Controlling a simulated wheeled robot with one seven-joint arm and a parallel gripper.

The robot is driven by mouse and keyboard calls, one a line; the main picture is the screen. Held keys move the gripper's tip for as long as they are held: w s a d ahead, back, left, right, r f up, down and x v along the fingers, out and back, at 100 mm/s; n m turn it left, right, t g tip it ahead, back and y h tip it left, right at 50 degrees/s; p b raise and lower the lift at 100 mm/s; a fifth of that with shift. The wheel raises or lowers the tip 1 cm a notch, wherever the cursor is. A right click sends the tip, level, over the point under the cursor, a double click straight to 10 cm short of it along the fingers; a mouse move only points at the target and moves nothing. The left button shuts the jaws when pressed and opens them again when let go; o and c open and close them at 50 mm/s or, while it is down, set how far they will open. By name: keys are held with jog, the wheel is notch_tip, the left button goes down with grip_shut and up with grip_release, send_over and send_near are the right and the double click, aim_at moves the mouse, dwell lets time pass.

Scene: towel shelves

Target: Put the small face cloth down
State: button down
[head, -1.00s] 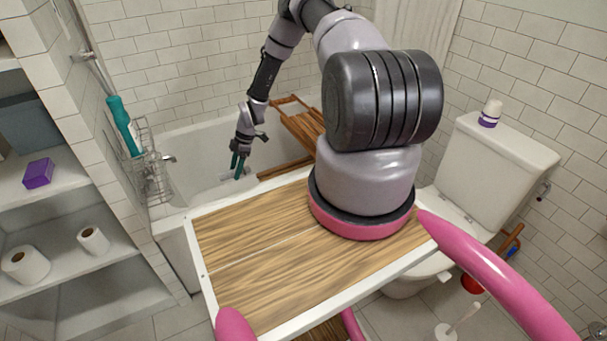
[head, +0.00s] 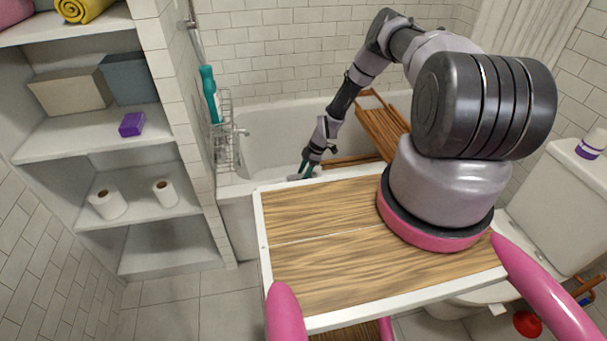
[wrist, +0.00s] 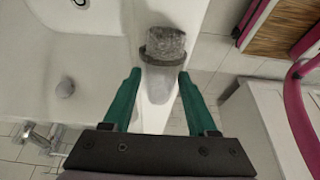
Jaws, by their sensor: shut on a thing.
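The small face cloth shows in the wrist view as a grey, rough-textured bundle (wrist: 165,42) with a darker lower band, at the tips of my gripper's green fingers. My gripper (wrist: 160,77) is shut on it, with the cloth filling the gap between the fingertips. In the wrist view the cloth overlaps the white rim of the bathtub (wrist: 105,108). Whether it touches the rim cannot be told. In the head view my gripper (head: 306,168) points down by the tub's near side, and its tips and the cloth are partly hidden.
A wooden rack (head: 383,128) lies across the tub. Wall shelves at left hold a purple box (head: 132,124), paper rolls and rolled towels. The toilet (head: 560,190) stands at right.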

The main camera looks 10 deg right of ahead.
jog(key=shift+c, duration=1)
grip_release()
jog(key=shift+f, duration=0.1)
jog(key=v, duration=1.2)
jog(key=shift+r, duration=0.3)
